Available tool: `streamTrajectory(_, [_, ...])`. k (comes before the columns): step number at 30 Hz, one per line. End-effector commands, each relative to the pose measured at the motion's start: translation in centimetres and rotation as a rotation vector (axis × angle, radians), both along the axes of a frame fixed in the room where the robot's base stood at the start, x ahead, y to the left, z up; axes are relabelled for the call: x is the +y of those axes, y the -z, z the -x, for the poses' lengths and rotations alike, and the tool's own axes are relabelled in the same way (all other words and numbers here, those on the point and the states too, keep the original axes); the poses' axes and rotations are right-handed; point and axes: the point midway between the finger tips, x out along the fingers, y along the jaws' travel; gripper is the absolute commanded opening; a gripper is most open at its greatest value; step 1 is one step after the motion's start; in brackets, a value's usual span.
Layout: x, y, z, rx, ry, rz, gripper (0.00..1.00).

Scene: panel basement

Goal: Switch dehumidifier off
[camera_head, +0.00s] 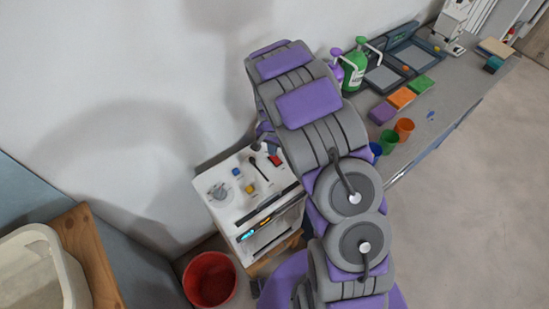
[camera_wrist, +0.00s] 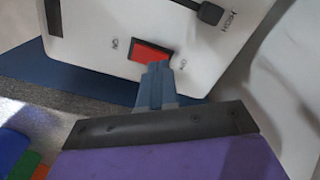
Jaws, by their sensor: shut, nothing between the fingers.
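The dehumidifier (camera_head: 228,216) is a white box standing by the wall, left of my arm in the head view. Its top panel carries a red rocker switch (camera_head: 275,160), a black lever in a slot, and small blue and yellow parts. A display (camera_head: 246,236) glows on its front. In the wrist view the red switch (camera_wrist: 150,50) sits in a dark frame on the white panel, with a small label on each side. My gripper (camera_wrist: 156,68) is shut and empty, its tips at the switch's lower right edge; I cannot tell whether they touch. My arm mostly hides the gripper in the head view.
A black slider knob (camera_wrist: 210,12) lies close to the switch. A red bucket (camera_head: 210,281) stands on the floor in front. A grey counter (camera_head: 440,110) at right holds bottles, cups and sponges. A pale bin (camera_head: 60,262) is at left.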

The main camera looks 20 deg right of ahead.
Motion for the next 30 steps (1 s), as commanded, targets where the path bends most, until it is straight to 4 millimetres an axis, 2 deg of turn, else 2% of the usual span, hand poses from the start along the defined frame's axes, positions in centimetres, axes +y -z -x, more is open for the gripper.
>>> streamTrajectory(30, [0.01,0.97,0.03,0.001,0.000,0.000,0.00])
